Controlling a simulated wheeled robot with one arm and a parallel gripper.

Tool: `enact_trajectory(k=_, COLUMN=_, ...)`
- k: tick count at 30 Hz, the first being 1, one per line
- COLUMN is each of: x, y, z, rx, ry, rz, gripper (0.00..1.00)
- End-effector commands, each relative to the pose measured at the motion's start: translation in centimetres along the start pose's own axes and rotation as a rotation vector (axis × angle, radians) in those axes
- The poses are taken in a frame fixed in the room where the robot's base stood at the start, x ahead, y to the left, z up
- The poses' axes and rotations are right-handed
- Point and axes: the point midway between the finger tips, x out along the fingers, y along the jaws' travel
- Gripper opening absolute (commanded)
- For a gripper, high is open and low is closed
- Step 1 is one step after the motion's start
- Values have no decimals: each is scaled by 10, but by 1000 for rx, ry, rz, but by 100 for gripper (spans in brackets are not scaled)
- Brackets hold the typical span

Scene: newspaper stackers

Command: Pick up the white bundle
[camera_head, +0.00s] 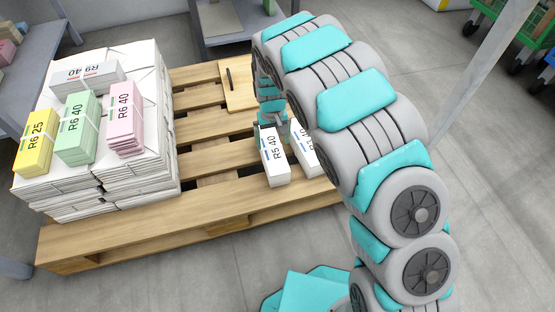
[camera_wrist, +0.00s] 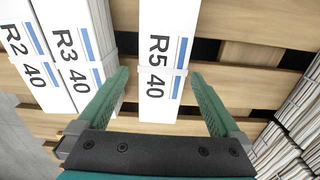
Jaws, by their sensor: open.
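A white bundle marked R5 40 (camera_head: 274,165) lies on the wooden pallet, right of the middle. In the wrist view this bundle (camera_wrist: 161,50) lies between the two green fingers of my gripper (camera_wrist: 159,74). The fingers are open, one on each side, with a visible gap to the bundle. In the head view my gripper (camera_head: 272,123) is at the far end of this bundle, partly hidden by my arm. White bundles marked R3 40 (camera_wrist: 75,50) and R2 40 (camera_wrist: 28,55) lie left of it in the wrist view. Another white bundle (camera_head: 84,75) lies on the paper stack.
The pallet (camera_head: 215,220) has open gaps between its slats. Tall paper stacks (camera_head: 140,175) fill its left part and carry yellow (camera_head: 34,145), green (camera_head: 77,130) and pink (camera_head: 123,120) bundles. A wooden board (camera_head: 238,92) lies behind. Grey tables stand at the left and back.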

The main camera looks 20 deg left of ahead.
Motion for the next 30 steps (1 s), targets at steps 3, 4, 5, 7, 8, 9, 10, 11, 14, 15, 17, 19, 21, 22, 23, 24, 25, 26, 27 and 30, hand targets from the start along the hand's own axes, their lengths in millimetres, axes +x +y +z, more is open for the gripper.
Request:
enact_trajectory(k=3, x=10, y=-4, z=-2, rx=-5, ry=0, rz=-3, gripper=100)
enact_trajectory(k=4, x=13, y=-4, z=-2, rx=-5, ry=0, rz=-3, gripper=100)
enact_trajectory(k=5, x=16, y=-4, z=-2, rx=-5, ry=0, rz=-3, gripper=100)
enact_trajectory(k=7, x=24, y=-3, z=-1, rx=-4, ry=-1, rz=-3, gripper=100)
enact_trajectory(k=8, x=27, y=-3, z=-1, rx=-4, ry=-1, rz=-3, gripper=100)
enact_trajectory(k=9, x=30, y=-3, z=-1, rx=-4, ry=-1, rz=-3, gripper=100)
enact_trajectory(k=10, x=31, y=-3, z=-1, rx=-4, ry=-1, rz=-3, gripper=100)
enact_trajectory(k=11, x=33, y=-3, z=-1, rx=-4, ry=-1, rz=-3, gripper=100)
enact_trajectory(k=14, x=41, y=-4, z=-1, rx=-3, ry=-1, rz=-3, gripper=100)
enact_trajectory(k=15, x=46, y=-4, z=-1, rx=-3, ry=-1, rz=-3, gripper=100)
enact_trajectory(k=17, x=55, y=-4, z=-1, rx=-3, ry=-1, rz=-2, gripper=100)
enact_trajectory(k=19, x=66, y=-4, z=-1, rx=-3, ry=0, rz=-2, gripper=100)
enact_trajectory(k=21, x=76, y=-4, z=-1, rx=-3, ry=-1, rz=-2, gripper=100)
enact_trajectory(k=22, x=78, y=-4, z=-1, rx=-3, ry=-1, rz=-2, gripper=100)
enact_trajectory(k=23, x=80, y=-4, z=-1, rx=-3, ry=-1, rz=-2, gripper=100)
enact_trajectory(k=24, x=82, y=-4, z=-1, rx=-3, ry=0, rz=-2, gripper=100)
enact_trajectory(k=25, x=82, y=-4, z=-1, rx=-3, ry=0, rz=-2, gripper=100)
enact_trajectory(k=26, x=82, y=-4, z=-1, rx=-3, ry=1, rz=-2, gripper=100)
enact_trajectory(k=27, x=81, y=-4, z=-1, rx=-3, ry=1, rz=-2, gripper=100)
enact_trajectory(k=30, x=81, y=-4, z=-2, rx=-3, ry=1, rz=-2, gripper=99)
